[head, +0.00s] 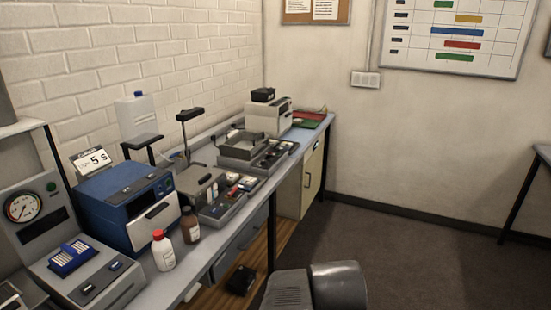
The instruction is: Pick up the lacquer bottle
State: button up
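Two small bottles stand upright at the front edge of the bench. One is a white bottle with a red cap (163,252). The other is a brown bottle with a dark cap (190,226), just behind it and to the right. Both have pale labels too small to read, so I cannot tell for certain which is the lacquer bottle. My gripper is not in view.
The bench (236,232) runs along the brick wall. A blue machine (125,205) stands left of the bottles, and a gauge unit (75,255) is nearer. A grey tool tray (222,208) lies beyond them. Open floor (400,260) is at right.

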aim_at(188, 222)
jog(key=i+j, duration=0.25)
jog(key=i, duration=0.2)
jog(key=i+j, duration=0.25)
jog(key=i, duration=0.15)
